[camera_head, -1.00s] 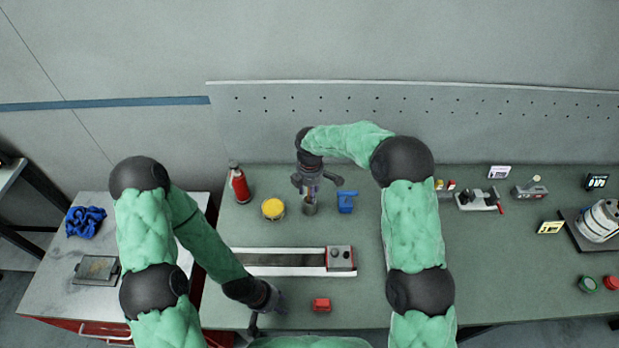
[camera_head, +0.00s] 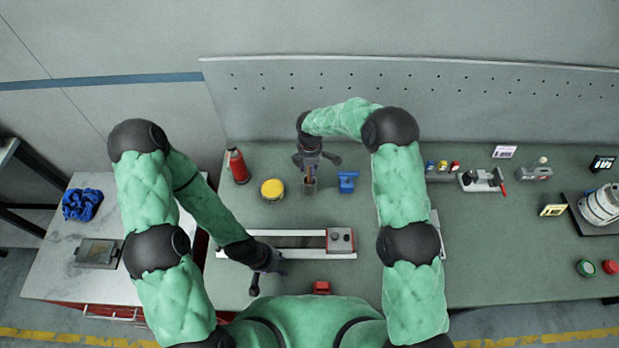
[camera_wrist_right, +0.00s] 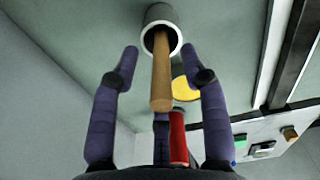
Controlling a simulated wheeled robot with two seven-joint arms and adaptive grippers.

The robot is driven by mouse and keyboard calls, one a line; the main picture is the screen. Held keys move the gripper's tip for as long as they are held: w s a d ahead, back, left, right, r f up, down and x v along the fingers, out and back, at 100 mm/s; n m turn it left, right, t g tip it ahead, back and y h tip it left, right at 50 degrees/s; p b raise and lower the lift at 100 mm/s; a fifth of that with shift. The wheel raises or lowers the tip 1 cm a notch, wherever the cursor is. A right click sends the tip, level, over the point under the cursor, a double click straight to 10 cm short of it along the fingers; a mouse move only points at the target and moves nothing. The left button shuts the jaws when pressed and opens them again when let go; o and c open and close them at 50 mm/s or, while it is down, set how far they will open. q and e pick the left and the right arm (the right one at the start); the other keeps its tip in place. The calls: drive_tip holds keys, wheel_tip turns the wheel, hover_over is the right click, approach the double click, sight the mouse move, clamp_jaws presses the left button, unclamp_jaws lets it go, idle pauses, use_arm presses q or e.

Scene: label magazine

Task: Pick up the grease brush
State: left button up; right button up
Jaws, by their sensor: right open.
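The grease brush (camera_wrist_right: 161,80) shows in the right wrist view as a wooden handle sticking out of a grey cup (camera_wrist_right: 158,14). Its bristle end is hidden inside the cup. In the head view the cup (camera_head: 309,187) stands near the back of the green bench, with the brush handle (camera_head: 309,172) above it. My right gripper (camera_head: 317,160) is over the cup. My left gripper (camera_head: 268,277) is open and empty above the bench's front left.
A yellow tin (camera_head: 272,190) and red bottle (camera_head: 238,166) stand left of the cup; a blue item (camera_head: 347,182) is at its right. A rail fixture (camera_head: 341,240) lies in front. A perforated panel (camera_head: 450,105) rises behind. The bench between rail and cup is clear.

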drive_tip(key=shift+f+p, duration=0.45)
drive_tip(key=shift+f, duration=1.6)
clamp_jaws()
